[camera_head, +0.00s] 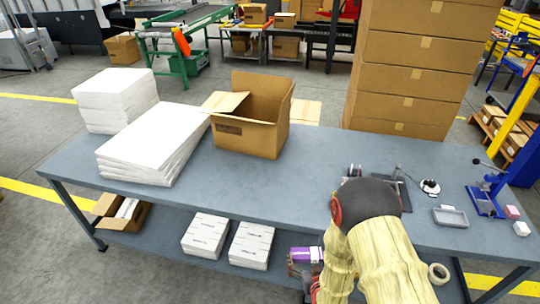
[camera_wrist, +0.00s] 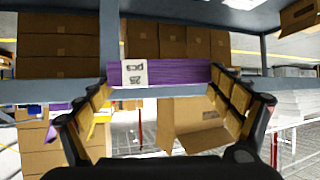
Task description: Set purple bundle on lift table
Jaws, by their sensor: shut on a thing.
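The purple bundle (camera_wrist: 185,73) is a flat stack with a white "25 pcs" label, upside down in the wrist view. My gripper (camera_wrist: 163,82) is shut on it, with one finger at each end. In the head view the bundle (camera_head: 303,254) shows small beside my gripper (camera_head: 298,268), in front of the workbench and partly hidden by my arm. I cannot make out a lift table in either view.
A grey-blue workbench (camera_head: 300,187) fills the middle, with white stacks (camera_head: 155,145), an open carton (camera_head: 245,140) and small tools on top. Its lower shelf (camera_head: 172,225) holds white packs (camera_head: 206,235). Tall stacked cartons (camera_head: 415,65) stand behind.

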